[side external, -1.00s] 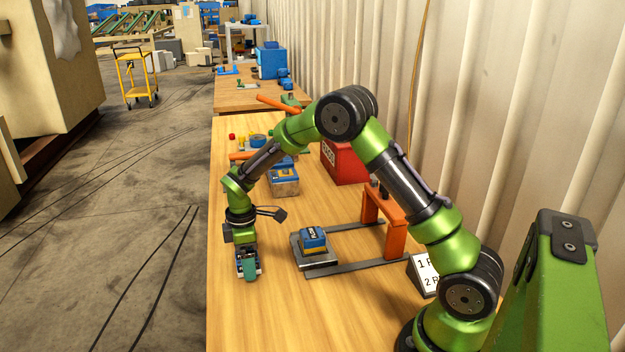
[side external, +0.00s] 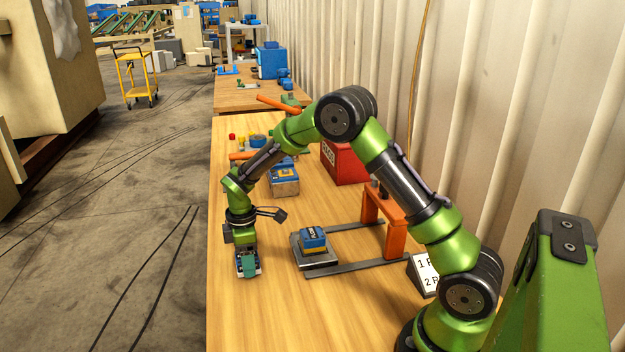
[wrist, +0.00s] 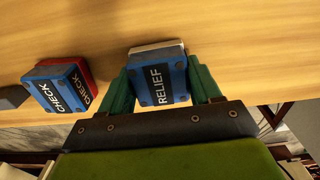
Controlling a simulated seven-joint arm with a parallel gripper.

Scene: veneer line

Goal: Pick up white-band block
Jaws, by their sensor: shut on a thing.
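The white-band block (wrist: 158,82) is a blue block with a black RELIEF label and a pale whitish band along its far edge in the wrist view. My gripper (wrist: 160,86) has a green finger on each side of it and is shut on it. In the side view my gripper (side external: 247,267) is low over the left part of the wooden table. There its fingers mostly hide the block. I cannot tell whether the block touches the table.
A blue block with a red band and CHECK labels (wrist: 62,85) lies left of my gripper in the wrist view. A blue-topped block (side external: 313,237) sits on a metal plate right of my gripper. An orange stand (side external: 396,240) and red box (side external: 345,163) are farther right.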

